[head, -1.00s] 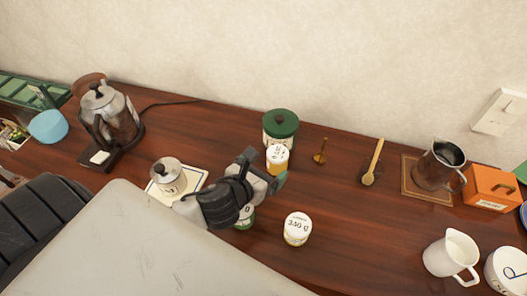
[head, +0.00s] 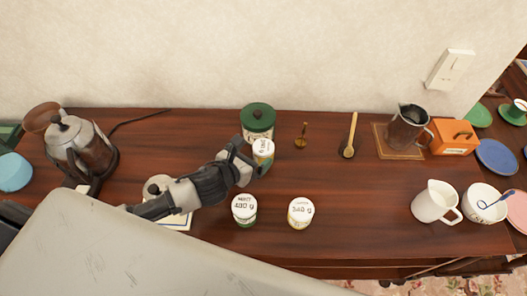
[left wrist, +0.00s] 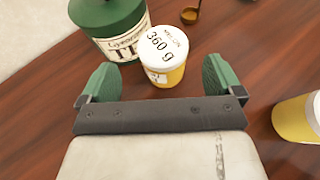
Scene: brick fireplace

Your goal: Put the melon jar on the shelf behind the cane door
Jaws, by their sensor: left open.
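The melon jar (head: 263,150) is a small yellow jar with a white lid, standing on the dark wooden top just in front of a green-lidded tea canister (head: 257,122). In the left wrist view its lid (left wrist: 164,46) reads 360 g. My left gripper (head: 248,160) is open at the jar's near side. In the left wrist view its green fingers (left wrist: 160,78) are spread to either side of the jar's near edge, with gaps between them and the jar. My right gripper is not in view. I see no cane door or shelf behind one.
A green-labelled jar (head: 244,210) and another white-lidded jar (head: 300,212) stand in front. A metal pot on a card lies partly behind my left arm. A kettle (head: 80,150) is at left; a white pitcher (head: 436,202) and bowl (head: 486,203) are at right.

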